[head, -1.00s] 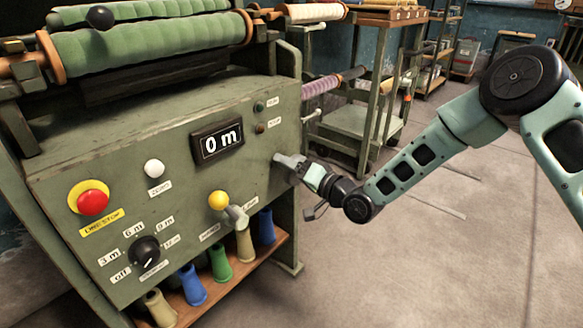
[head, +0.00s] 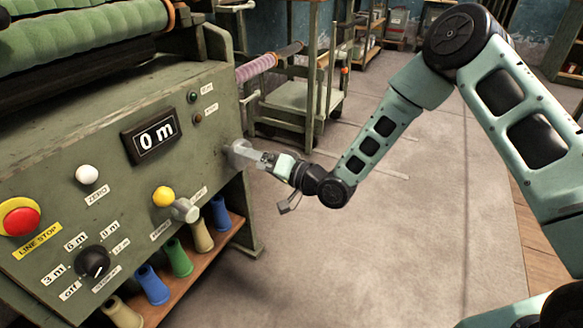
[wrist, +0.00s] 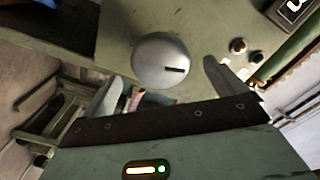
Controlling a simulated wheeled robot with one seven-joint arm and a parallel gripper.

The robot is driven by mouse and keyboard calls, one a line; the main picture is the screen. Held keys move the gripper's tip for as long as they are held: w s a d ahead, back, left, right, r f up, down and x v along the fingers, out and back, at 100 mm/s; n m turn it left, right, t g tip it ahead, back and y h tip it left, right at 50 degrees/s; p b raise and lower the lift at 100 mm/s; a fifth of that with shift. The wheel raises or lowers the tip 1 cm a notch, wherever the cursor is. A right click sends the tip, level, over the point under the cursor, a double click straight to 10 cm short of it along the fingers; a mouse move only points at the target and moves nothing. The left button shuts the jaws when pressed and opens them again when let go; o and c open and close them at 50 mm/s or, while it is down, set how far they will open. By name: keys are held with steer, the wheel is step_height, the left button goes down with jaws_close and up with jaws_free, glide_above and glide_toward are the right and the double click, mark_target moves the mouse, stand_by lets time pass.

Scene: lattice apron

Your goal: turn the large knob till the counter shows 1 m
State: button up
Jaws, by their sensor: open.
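The large knob (head: 238,153) is a round pale grey knob at the right end of the green panel. In the wrist view the knob (wrist: 160,58) shows its face with a dark mark pointing right. My gripper (head: 266,160) is just right of the knob, facing the panel. In the wrist view my gripper (wrist: 161,88) is open, with one finger to each side of the knob's lower edge; I cannot tell whether they touch it. The counter (head: 152,135) reads 0 m.
Coloured spools (head: 180,257) stand on a shelf below. Right of the machine, the floor (head: 400,240) is clear.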

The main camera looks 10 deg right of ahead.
steer(key=p+v, duration=0.1)
steer(key=v, duration=1)
steer(key=shift+p, duration=0.35)
steer(key=shift+a, duration=0.15)
